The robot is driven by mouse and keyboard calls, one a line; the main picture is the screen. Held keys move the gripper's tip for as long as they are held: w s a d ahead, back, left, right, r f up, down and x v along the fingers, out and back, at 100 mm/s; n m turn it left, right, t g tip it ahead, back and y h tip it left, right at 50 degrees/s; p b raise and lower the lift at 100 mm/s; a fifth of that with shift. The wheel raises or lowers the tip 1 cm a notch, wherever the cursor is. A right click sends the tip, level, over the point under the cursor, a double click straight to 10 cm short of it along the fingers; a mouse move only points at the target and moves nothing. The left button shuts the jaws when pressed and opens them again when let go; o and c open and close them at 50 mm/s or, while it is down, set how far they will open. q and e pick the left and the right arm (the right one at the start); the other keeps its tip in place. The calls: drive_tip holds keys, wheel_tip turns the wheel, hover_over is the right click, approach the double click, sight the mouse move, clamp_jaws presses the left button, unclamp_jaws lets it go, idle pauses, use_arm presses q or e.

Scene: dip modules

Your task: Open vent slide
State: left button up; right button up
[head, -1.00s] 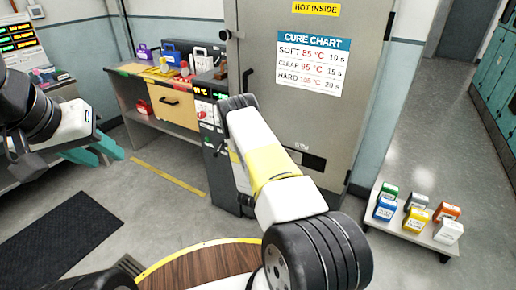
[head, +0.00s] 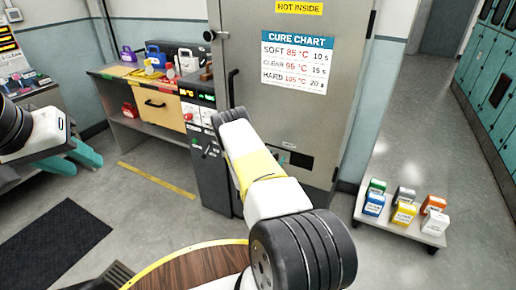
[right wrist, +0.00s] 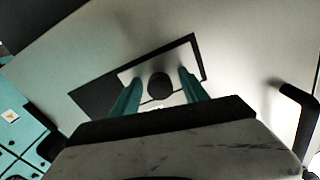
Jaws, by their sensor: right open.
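The vent (head: 300,159) is a dark slot low on the grey oven door, partly hidden by my right arm in the head view. In the right wrist view it is a dark recess (right wrist: 97,97) with a pale slide plate and a round dark knob (right wrist: 160,87). My right gripper (right wrist: 158,88) is open, its two teal fingers on either side of the knob with gaps visible. Whether they touch the door is unclear. My left gripper (head: 84,155) hangs at the left, fingers apart and empty, far from the vent.
The oven door (head: 345,60) carries a cure chart (head: 297,60) and a black handle (head: 233,88), also visible in the right wrist view (right wrist: 300,115). A low cart (head: 398,229) with several coloured containers stands to the right. A workbench (head: 150,125) stands to the left.

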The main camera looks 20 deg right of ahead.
clamp_jaws()
idle(1.4)
